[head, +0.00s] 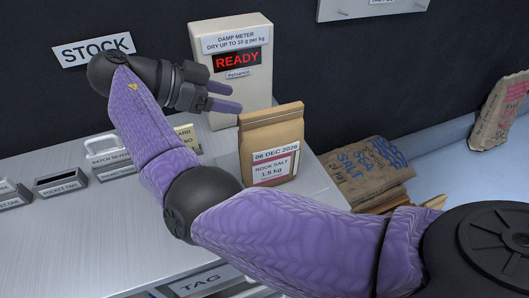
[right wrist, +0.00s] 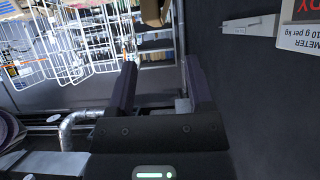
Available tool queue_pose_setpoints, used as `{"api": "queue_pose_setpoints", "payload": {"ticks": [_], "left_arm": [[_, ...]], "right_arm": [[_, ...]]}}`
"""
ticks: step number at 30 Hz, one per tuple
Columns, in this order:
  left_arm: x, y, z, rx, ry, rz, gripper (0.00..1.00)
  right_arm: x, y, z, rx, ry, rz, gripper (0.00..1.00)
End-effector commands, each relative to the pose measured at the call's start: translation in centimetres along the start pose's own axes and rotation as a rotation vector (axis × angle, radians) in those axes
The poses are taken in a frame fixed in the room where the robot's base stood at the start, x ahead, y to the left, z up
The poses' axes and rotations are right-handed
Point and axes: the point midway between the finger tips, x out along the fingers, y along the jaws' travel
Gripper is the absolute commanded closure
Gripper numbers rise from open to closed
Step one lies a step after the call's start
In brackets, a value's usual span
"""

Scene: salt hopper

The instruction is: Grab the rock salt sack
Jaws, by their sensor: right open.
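The rock salt sack (head: 270,138) is a brown paper bag with a white label reading "ROCK SALT 1.5 kg". It stands upright at the right side of the metal bench, in front of the damp meter. My right gripper (head: 236,98) is open and empty, above and left of the sack, apart from it. Its fingers point right. The right wrist view shows the two fingers (right wrist: 160,86) spread with nothing between them. A brown object at the top edge of that view is too cut off to identify. My left gripper is not in view.
The damp meter (head: 257,50), reading "READY", stands behind the gripper. Labelled boxes (head: 62,182) sit on the left of the bench. A sea salt sack (head: 362,170) lies right of the bench, and another sack (head: 500,112) stands farther right. Wire racks (right wrist: 90,45) show in the wrist view.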

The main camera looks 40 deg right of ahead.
Motion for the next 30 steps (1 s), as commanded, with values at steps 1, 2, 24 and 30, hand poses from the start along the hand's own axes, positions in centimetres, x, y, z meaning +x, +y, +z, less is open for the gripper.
{"api": "queue_pose_setpoints", "payload": {"ticks": [1,2,24,30], "left_arm": [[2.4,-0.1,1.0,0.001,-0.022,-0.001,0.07],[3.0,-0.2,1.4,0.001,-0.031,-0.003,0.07],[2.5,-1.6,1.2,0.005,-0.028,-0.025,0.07],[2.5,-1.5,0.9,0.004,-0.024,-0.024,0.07]], "right_arm": [[1.2,0.0,1.4,-0.001,-0.001,0.004,0.34],[1.5,0.1,1.4,-0.002,-0.001,0.005,0.34],[8.4,0.7,0.7,-0.004,-0.003,0.002,0.44],[8.4,0.7,0.7,-0.004,-0.003,0.002,0.87]]}}
